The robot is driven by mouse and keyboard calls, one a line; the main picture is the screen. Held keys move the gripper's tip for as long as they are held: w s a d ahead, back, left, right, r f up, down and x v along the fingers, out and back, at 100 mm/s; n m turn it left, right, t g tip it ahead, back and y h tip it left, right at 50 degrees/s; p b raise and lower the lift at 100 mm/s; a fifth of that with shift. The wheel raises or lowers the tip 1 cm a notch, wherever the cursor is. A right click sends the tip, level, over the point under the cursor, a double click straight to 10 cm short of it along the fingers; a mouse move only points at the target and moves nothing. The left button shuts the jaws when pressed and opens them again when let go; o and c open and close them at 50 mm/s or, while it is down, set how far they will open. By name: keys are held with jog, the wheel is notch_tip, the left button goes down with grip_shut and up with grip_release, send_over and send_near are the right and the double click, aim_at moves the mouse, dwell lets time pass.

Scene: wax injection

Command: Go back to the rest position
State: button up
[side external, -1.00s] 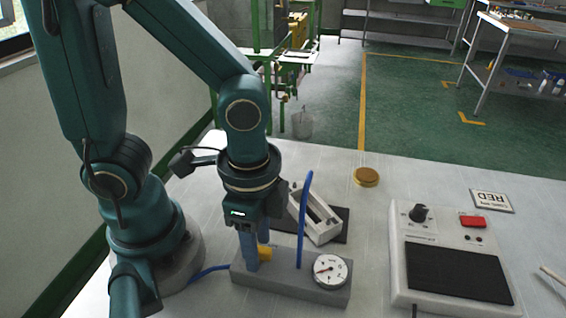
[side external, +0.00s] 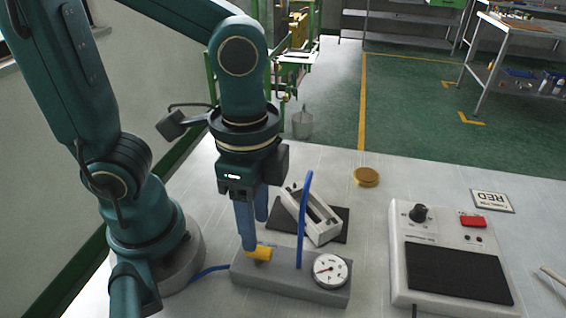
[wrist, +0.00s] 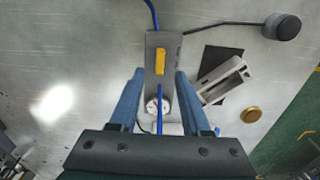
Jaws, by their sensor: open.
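My gripper (side external: 254,232) is open and empty, with its two blue fingers pointing down over the grey base block (side external: 290,284). In the side external view the fingertips are close to the yellow lever (side external: 260,253) on the block, with one finger partly in front of the block's back edge. The wrist view shows the gripper (wrist: 158,75) with its fingers apart, the yellow lever (wrist: 160,61) visible beyond them on the block, and nothing between them. The block also carries a white dial gauge (side external: 330,270) and an upright blue hose (side external: 303,215).
A pale frame-like mould (side external: 318,222) leans on a black pad right of the block. A control panel (side external: 450,262) with a knob and red button stands further right.

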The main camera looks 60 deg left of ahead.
jog(key=shift+w+a, duration=0.15)
jog(key=w+a+r+n+t, duration=0.2)
jog(key=a+r+n+t, duration=0.3)
jog(key=n, duration=0.4)
jog(key=shift+a+t, duration=0.3)
jog(key=shift+a, duration=0.45)
